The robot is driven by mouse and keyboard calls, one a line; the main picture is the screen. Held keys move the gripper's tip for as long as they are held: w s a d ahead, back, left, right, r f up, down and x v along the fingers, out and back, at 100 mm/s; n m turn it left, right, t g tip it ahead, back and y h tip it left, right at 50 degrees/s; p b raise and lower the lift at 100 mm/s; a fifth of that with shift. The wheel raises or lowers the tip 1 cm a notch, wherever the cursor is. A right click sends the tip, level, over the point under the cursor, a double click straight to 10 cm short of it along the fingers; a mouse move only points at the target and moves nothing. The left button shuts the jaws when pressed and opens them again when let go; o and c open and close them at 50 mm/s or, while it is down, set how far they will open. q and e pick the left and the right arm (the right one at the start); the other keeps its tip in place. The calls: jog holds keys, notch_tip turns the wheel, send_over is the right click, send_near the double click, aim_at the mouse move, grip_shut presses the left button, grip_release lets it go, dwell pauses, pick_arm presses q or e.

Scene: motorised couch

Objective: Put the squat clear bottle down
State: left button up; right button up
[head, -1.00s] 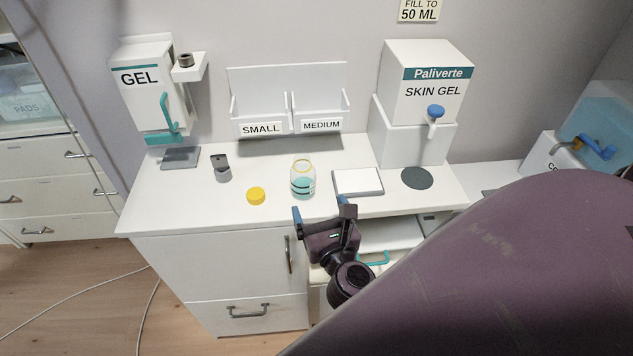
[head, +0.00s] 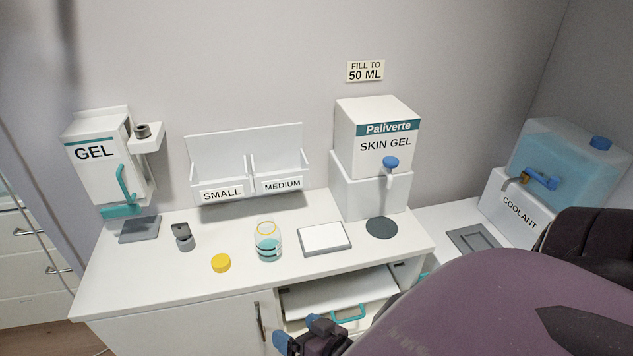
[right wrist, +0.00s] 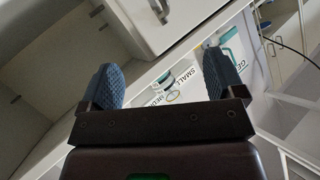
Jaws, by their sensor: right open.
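The squat clear bottle (head: 268,243) stands upright on the white counter, with teal contents or bands in its lower part and a yellowish ring at its open top. It also shows small in the right wrist view (right wrist: 166,80), between the fingers but well beyond them. A yellow cap (head: 221,263) lies on the counter to its left. My right gripper (head: 297,332) is at the bottom of the head view, in front of and below the counter edge, apart from the bottle. In the right wrist view its blue fingers (right wrist: 172,82) are wide apart with nothing between them. My left gripper is not visible.
The counter (head: 150,285) holds a white pad (head: 325,238), a dark round disc (head: 382,228) and a small grey object (head: 183,237). Behind stand the GEL dispenser (head: 97,155), the SMALL/MEDIUM rack (head: 245,150) and the SKIN GEL box (head: 385,125). An open drawer (head: 335,300) sits below.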

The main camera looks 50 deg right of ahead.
jog(key=d+f+n, duration=0.1)
jog(key=s+f+n+g+h, duration=0.1)
jog(key=n, duration=0.1)
jog(key=s+d+f+n+g, duration=0.1)
jog(key=f+n, duration=0.1)
jog(key=shift+s+d+h, duration=0.25)
jog(key=shift+d+h, duration=0.05)
jog(key=shift+d, duration=0.05)
